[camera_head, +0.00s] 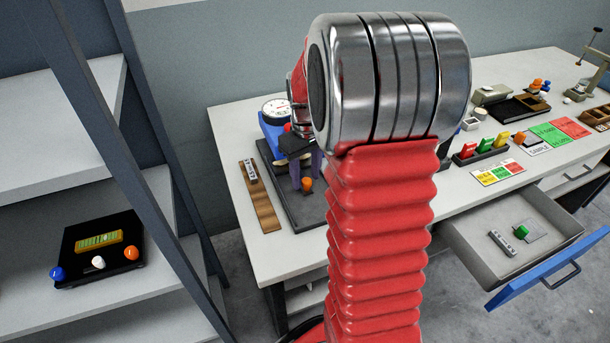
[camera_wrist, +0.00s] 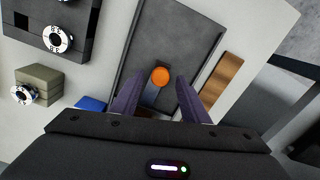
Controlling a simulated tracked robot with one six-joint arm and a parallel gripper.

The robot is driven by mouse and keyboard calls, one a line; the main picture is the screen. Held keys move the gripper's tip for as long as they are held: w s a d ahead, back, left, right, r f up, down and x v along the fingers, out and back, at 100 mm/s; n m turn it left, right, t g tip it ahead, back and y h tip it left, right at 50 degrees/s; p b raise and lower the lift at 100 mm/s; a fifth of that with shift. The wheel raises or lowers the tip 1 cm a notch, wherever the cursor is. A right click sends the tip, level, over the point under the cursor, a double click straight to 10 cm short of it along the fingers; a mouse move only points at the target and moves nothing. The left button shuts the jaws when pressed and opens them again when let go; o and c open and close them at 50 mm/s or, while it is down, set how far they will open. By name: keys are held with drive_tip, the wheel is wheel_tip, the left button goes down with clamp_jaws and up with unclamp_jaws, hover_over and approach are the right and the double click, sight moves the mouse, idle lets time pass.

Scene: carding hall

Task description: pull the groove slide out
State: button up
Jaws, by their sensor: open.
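The groove slide shows as a narrow grey strip (camera_wrist: 151,96) with a round orange knob (camera_wrist: 160,76), on a dark plate (camera_wrist: 180,35) on the bench. In the head view the orange knob (camera_head: 307,184) shows just below my fingers. My gripper (camera_wrist: 158,82) is open, with one purple finger on each side of the knob in the wrist view. I see a gap between the knob and each finger, and cannot tell the height difference. My gripper (camera_head: 306,171) is partly hidden by my arm in the head view. The strip's near end is hidden by the gripper body.
A wooden strip (camera_head: 264,209) lies left of the plate, and a blue dial device (camera_head: 272,128) stands behind it. An open drawer (camera_head: 477,249) juts out at right. A shelf unit (camera_head: 60,185) stands at left.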

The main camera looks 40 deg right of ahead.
drive_tip(key=shift+f, duration=0.15)
clamp_jaws()
idle(0.5)
